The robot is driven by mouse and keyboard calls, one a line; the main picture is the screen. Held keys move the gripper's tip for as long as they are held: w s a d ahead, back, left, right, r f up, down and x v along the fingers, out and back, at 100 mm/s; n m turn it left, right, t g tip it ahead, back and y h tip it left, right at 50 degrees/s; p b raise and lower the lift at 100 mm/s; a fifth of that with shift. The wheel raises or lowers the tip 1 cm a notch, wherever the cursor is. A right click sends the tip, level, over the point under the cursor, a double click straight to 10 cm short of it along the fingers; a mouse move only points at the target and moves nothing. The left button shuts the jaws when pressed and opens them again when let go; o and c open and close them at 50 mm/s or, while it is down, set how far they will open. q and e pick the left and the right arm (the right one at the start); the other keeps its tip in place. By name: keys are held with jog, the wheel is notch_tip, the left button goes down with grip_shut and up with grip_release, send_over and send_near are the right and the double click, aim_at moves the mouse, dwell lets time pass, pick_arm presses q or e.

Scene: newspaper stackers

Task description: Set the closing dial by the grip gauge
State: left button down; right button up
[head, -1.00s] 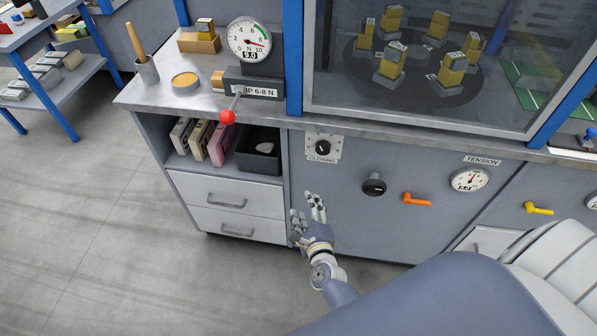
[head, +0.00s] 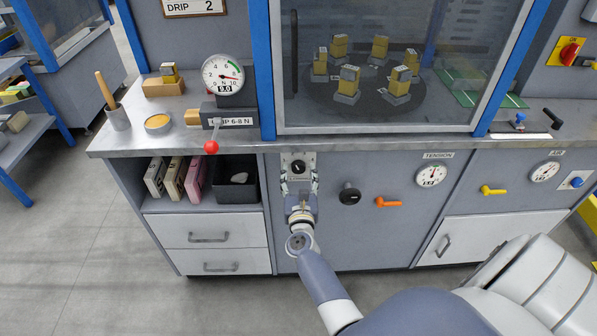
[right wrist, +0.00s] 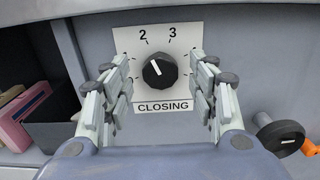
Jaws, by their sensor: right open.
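The closing dial (right wrist: 158,72) is a black knob on a white plate marked CLOSING. In the head view the dial (head: 298,166) is on the cabinet front. My right gripper (right wrist: 159,85) is open, with fingers on both sides of the knob, apparently apart from it. In the head view the right gripper (head: 299,183) is just below the dial. The grip gauge (head: 223,75) reads 9.0, above a partly hidden label ending "RIP 6-8 N". My left gripper is out of view.
A red-ball lever (head: 211,147) overhangs the counter edge by the gauge. A black knob (head: 349,194) and orange handle (head: 388,202) project right of the dial. An open shelf with a black bin (head: 236,186) is to the left.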

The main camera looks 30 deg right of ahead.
jog(key=shift+x, duration=1)
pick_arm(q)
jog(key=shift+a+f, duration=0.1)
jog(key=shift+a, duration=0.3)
pick_arm(e)
jog(key=c, duration=1.1)
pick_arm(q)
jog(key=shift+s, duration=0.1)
pick_arm(e)
jog(key=shift+o, duration=0.2)
